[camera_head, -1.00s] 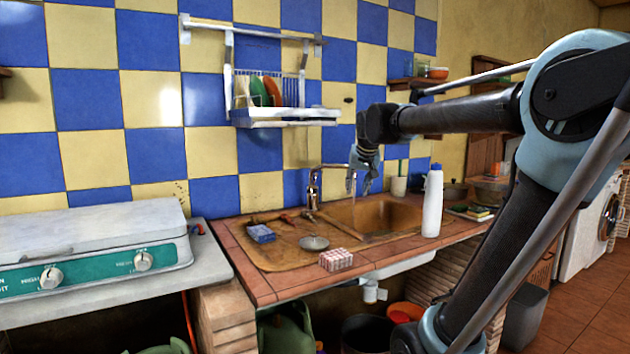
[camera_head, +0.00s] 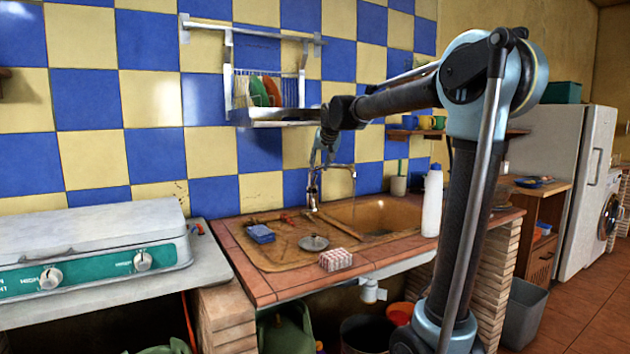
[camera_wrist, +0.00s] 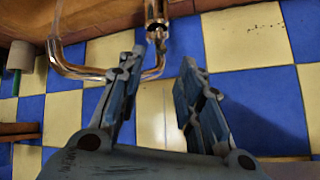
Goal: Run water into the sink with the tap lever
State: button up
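The metallic tap (camera_head: 312,192) stands at the back of the brown sink (camera_head: 395,213), its spout reaching right over the basin. In the wrist view the coppery tap (camera_wrist: 154,12) is at the top, just beyond my fingertips, and its bent pipe passes behind my left finger. The lever cannot be clearly told from the tap body. My gripper (camera_wrist: 163,58) is open and empty, fingers apart and aimed at the tap. In the head view my gripper (camera_head: 317,162) hangs just above the tap; contact cannot be told.
A white bottle (camera_head: 432,203) stands at the sink's right front. A dish rack (camera_head: 270,100) hangs on the wall above.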

aim_at(315, 179)
jog(key=x, duration=1.1)
grip_shut()
jog(key=shift+s+a, duration=0.1)
